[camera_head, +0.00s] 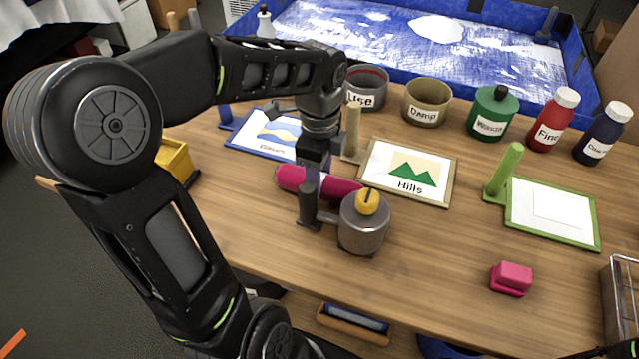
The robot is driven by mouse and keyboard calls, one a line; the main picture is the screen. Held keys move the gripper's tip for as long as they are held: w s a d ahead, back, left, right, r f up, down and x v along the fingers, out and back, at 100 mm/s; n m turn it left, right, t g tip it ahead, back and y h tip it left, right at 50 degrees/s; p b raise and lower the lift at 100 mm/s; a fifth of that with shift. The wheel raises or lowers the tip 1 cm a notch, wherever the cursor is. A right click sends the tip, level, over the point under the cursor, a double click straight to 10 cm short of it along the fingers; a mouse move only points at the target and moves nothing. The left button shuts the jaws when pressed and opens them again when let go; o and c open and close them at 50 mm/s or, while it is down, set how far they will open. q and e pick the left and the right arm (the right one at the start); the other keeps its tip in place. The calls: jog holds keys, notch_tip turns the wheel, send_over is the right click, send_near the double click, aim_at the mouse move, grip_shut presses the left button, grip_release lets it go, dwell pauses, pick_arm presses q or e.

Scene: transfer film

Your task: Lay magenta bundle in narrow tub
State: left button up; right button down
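The magenta bundle (338,188), a roll, lies on the wooden table left of centre, beside a grey pot with a yellow knob. My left gripper (309,208) points down over the bundle, with one finger in front of it. The other finger is hidden, so I cannot tell whether the gripper is closed on it. A yellow tub (178,158) stands at the table's left edge, partly behind my arm. A narrow tan tub (352,325) with something blue and white in it shows below the front edge. I cannot tell which is the narrow tub.
The grey pot (362,228) stands close right of my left gripper. Picture boards, one a Hills card (408,172), lie behind. Several labelled pots and bottles line the back before a blue tray (585,92). A pink block (512,277) sits front right; table between is clear.

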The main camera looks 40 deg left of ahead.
pick_arm(q)
grip_shut()
jog(key=shift+r, duration=0.15)
dwell(0.4)
